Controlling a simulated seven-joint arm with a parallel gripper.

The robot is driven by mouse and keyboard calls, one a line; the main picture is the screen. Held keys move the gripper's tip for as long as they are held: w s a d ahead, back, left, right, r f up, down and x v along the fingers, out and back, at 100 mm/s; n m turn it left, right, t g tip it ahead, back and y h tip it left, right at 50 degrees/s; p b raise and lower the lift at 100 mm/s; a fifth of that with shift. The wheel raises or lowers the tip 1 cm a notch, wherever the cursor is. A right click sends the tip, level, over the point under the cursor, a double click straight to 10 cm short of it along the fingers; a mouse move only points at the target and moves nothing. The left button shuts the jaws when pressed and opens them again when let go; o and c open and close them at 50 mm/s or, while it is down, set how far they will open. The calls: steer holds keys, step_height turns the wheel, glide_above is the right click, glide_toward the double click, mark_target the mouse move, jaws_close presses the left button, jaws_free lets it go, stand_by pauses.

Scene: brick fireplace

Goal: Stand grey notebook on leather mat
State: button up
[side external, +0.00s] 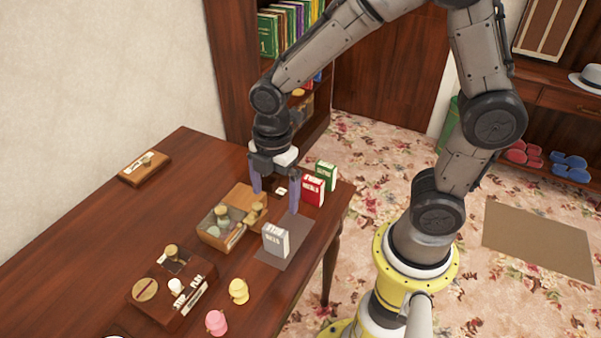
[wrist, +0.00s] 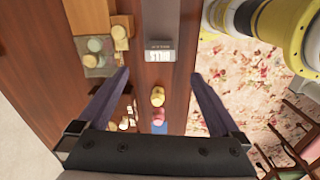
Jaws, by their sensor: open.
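The grey notebook (side external: 275,240) stands upright on the dark leather mat (side external: 297,238), near one end of it, by the table's right edge. In the wrist view the notebook (wrist: 160,52) shows its lettered top edge, with the mat (wrist: 165,15) stretching up behind it. My gripper (side external: 275,199) is open and empty, its fingers pointing down above and behind the notebook. In the wrist view the notebook lies beyond the gap between my fingertips (wrist: 160,75), and they do not touch it.
A red book (side external: 313,190) and a green book (side external: 326,175) stand at the table's far right. A wooden box (side external: 232,217) with small items sits left of the mat. Yellow (side external: 238,290) and pink (side external: 216,322) pieces stand nearer. The table's left middle is clear.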

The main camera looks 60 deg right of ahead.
steer(key=s+d+r+m+t, duration=0.2)
steer(key=s+r+m, duration=0.4)
steer(key=m, duration=0.2)
steer(key=s+d+r+m+t, duration=0.3)
steer(key=s+r+m, duration=0.3)
steer(key=r+m, duration=0.1)
steer(key=shift+s+d+r+m, duration=0.25)
steer(key=shift+s+r+m, duration=0.1)
steer(key=shift+m, duration=0.55)
